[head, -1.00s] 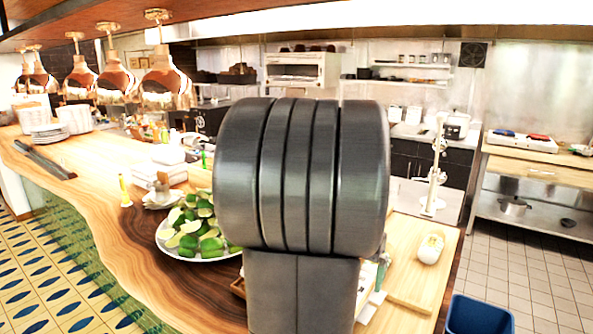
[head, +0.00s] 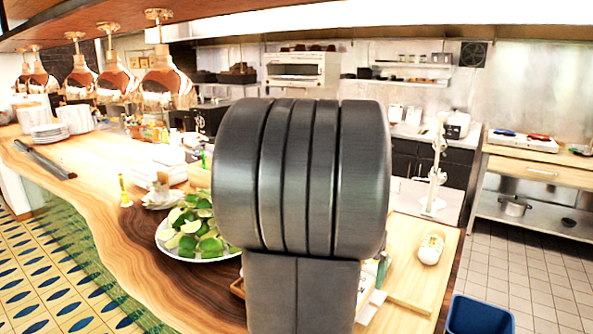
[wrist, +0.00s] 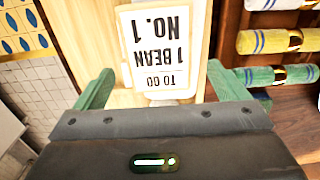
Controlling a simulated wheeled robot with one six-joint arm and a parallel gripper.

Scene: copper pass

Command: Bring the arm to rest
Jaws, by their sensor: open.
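My gripper (wrist: 155,85) shows in the wrist view with its two green fingers spread wide apart. Nothing is held between them. Beyond the fingers is a white card (wrist: 158,45) printed "TO GO 1 BEAN NO. 1", seen upside down. I cannot tell how far the card is from the fingertips. In the head view a large dark grey link of my own arm fills the middle and hides part of the counter. The gripper itself does not show clearly there.
A wooden counter (head: 150,270) carries a plate of limes (head: 197,226) left of my arm. A white bottle-like item (head: 431,248) lies on a board at right. A blue bin (head: 480,315) stands below.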

